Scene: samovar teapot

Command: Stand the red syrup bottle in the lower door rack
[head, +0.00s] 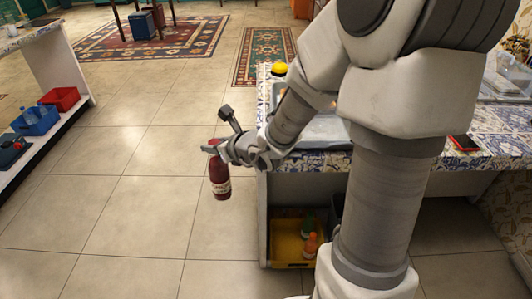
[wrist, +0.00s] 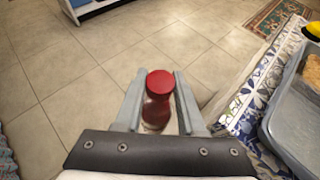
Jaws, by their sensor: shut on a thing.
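The red syrup bottle (head: 220,180) has a dark red body and a pale label. It hangs upright in my gripper (head: 212,148), above the tiled floor and left of the counter's end. In the wrist view its red cap (wrist: 160,83) faces the camera, between the two grey fingers of my gripper (wrist: 160,100). The fingers are shut on the bottle near its neck. The lower part of the bottle is mostly hidden below the cap in the wrist view. I cannot make out a door rack in either view.
The tiled counter (head: 485,150) holds a grey tray (wrist: 285,125) and a yellow object (head: 279,69). Beneath it, a yellow bin (head: 287,252) holds small bottles. A shelf at left carries a blue bin (head: 36,121) and a red bin (head: 60,98). The floor between is clear.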

